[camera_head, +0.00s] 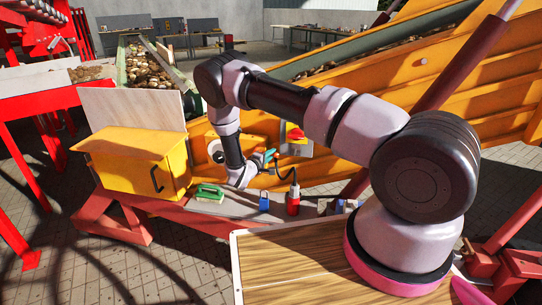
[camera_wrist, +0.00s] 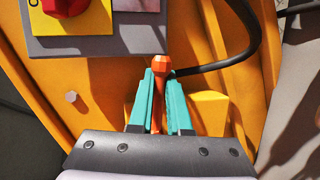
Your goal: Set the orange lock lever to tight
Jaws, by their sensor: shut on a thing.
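The orange lock lever (camera_wrist: 160,66) stands up between my gripper's teal fingers in the wrist view, its faceted knob showing above the fingertips. My gripper (camera_wrist: 161,85) is shut on the lever just below the knob. In the head view my gripper (camera_head: 265,158) reaches to the side of the yellow-orange machine, and the lever there is too small to make out clearly. The lever's lower part is largely hidden between the fingers. No tight marking can be read.
A grey panel with a red knob on yellow (camera_wrist: 68,5) is just above the lever. A black cable (camera_wrist: 235,60) curves close on the right. Below in the head view, a green-handled brush (camera_head: 208,193), a blue padlock (camera_head: 264,201) and a red plug (camera_head: 293,200) are on a ledge.

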